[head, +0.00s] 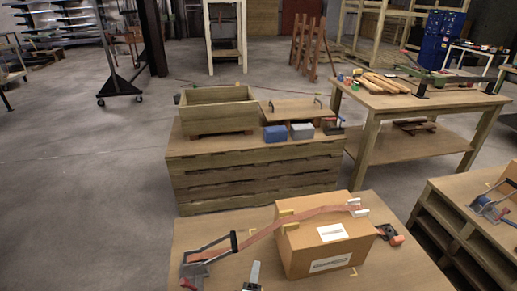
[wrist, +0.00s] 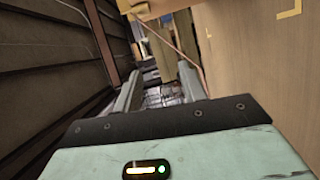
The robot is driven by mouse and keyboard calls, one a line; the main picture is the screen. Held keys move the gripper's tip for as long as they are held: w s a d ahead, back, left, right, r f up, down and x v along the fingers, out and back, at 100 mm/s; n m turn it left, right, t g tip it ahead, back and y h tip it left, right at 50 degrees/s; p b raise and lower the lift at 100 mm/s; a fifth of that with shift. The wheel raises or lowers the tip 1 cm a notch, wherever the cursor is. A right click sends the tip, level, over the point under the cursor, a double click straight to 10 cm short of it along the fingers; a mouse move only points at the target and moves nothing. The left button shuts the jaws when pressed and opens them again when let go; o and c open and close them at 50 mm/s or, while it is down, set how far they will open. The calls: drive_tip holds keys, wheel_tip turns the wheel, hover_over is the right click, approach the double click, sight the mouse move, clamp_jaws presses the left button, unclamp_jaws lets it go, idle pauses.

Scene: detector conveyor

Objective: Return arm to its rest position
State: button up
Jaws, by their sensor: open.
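My gripper (wrist: 160,76) shows in the wrist view, its two grey fingers apart with no object held between them. Behind the gap is a cluttered, blurred patch of background. A cardboard box (head: 325,246) with white labels stands on the near table (head: 208,232) in the head view. A reddish-brown strap (head: 290,220) runs over the box from a grey strap tool (head: 200,264) at left.
A pale brown surface with a yellow corner mark (wrist: 289,14) fills the right of the wrist view; dark slatted panels (wrist: 45,75) are at left. Behind the near table stand a wooden crate (head: 220,119) and a workbench (head: 400,100). The floor at left (head: 80,190) is clear.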

drive_tip(key=s+d+r+m+g+h, duration=0.4)
drive_tip(key=d+r+m+g+h, duration=0.25)
drive_tip(key=d+r+g, duration=0.5)
drive_tip(key=s+d+r+g+y, duration=0.2)
drive_tip(key=s+r+y, duration=0.2)
drive_tip(key=s+r, duration=0.3)
drive_tip(key=s+d+r+m+g+y, duration=0.1)
drive_tip(key=s+r+y, duration=0.4)
drive_tip(key=r, duration=1.3)
drive_tip(key=shift+s+d+g, duration=0.55)
drive_tip(key=shift+s+g, duration=0.6)
drive_tip(key=shift+s, duration=0.65)
drive_tip(key=shift+y, duration=0.25)
